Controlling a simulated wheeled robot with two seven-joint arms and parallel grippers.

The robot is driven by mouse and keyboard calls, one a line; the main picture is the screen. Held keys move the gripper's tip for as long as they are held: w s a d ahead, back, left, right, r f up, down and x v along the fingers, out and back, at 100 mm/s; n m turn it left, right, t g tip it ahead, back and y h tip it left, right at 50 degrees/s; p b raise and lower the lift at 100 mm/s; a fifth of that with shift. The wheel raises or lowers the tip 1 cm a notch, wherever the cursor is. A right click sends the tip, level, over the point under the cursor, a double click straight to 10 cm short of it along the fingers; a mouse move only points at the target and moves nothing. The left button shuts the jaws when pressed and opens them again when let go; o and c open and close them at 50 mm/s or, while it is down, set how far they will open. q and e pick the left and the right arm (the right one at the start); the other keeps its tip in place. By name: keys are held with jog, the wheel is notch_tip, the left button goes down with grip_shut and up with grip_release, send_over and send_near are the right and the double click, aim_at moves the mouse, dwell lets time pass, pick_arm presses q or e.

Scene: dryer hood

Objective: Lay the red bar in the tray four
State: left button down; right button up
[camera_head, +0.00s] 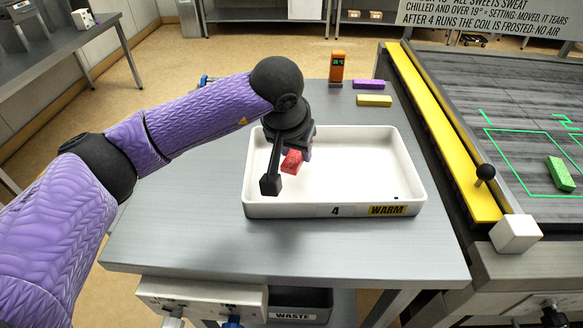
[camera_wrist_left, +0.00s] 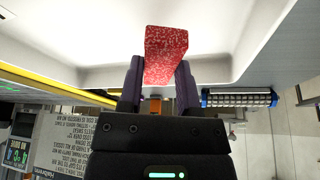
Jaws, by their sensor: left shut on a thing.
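The red bar (camera_head: 292,161) is held by my left gripper (camera_head: 288,154) inside the outline of the white tray marked 4 and WARM (camera_head: 298,210). In the left wrist view the speckled red bar (camera_wrist_left: 166,52) sits between the two fingers of the left gripper (camera_wrist_left: 160,85), which touch its sides. The bar is over the left part of the tray; I cannot tell whether it touches the floor of the tray. The tray holds nothing else large. My right gripper is in neither view.
A purple bar (camera_head: 369,84), a yellow bar (camera_head: 374,100) and an orange display device (camera_head: 337,66) are behind the tray. A yellow rail (camera_head: 440,125) and a dark panel with a green bar (camera_head: 560,174) are at right. A white cube (camera_head: 515,233) sits at the front right.

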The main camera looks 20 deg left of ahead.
aim_at(294, 178)
pick_arm(q)
notch_tip(294, 178, down, 4)
jog(key=shift+f+b, duration=0.1)
jog(key=shift+b, duration=0.25)
jog(key=shift+c, duration=1.5)
grip_release()
jog(key=p+v, duration=0.2)
jog(key=v, duration=1)
jog(key=shift+p, duration=0.35)
